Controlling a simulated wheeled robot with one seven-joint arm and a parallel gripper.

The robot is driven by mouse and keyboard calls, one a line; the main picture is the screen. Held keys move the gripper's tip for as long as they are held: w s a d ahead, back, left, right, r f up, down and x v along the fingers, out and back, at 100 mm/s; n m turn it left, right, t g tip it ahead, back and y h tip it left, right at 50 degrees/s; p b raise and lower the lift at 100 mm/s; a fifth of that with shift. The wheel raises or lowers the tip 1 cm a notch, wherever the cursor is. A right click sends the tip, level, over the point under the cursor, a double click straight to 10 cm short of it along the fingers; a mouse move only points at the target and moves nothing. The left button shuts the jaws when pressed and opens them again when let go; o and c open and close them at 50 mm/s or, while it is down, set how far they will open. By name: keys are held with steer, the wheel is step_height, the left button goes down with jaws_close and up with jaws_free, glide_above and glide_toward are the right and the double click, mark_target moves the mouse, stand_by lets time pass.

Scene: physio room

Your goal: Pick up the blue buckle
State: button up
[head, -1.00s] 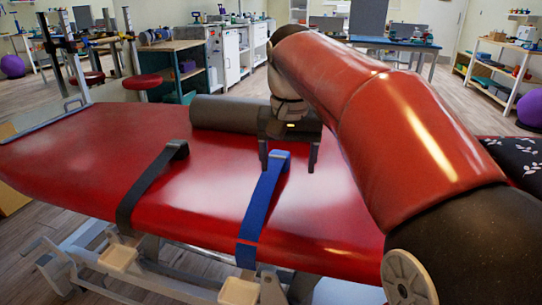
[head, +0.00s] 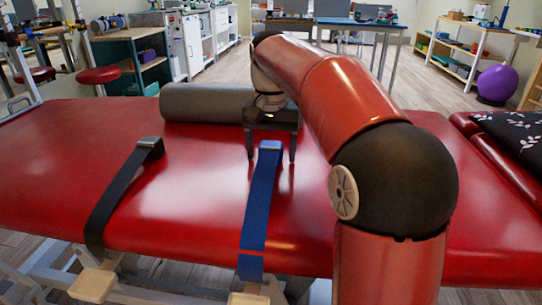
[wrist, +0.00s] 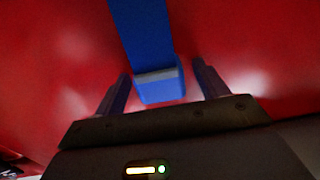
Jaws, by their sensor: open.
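The blue buckle (head: 270,146) sits at the far end of a blue strap (head: 257,205) that lies over the red treatment table (head: 190,210). My gripper (head: 271,160) is open above the table, its two fingers pointing down on either side of the buckle. In the wrist view the buckle (wrist: 160,86) shows between the fingertips of my gripper (wrist: 163,80), with a gap to each finger. The fingers do not appear to touch it. How far above the table the fingertips are, I cannot tell.
A black strap with a dark buckle (head: 150,143) lies to the left on the table. A grey bolster (head: 205,102) lies behind my gripper. A dark patterned pillow (head: 512,135) is at the right. The red surface between the straps is clear.

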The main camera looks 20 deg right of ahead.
steer(key=c, duration=1.1)
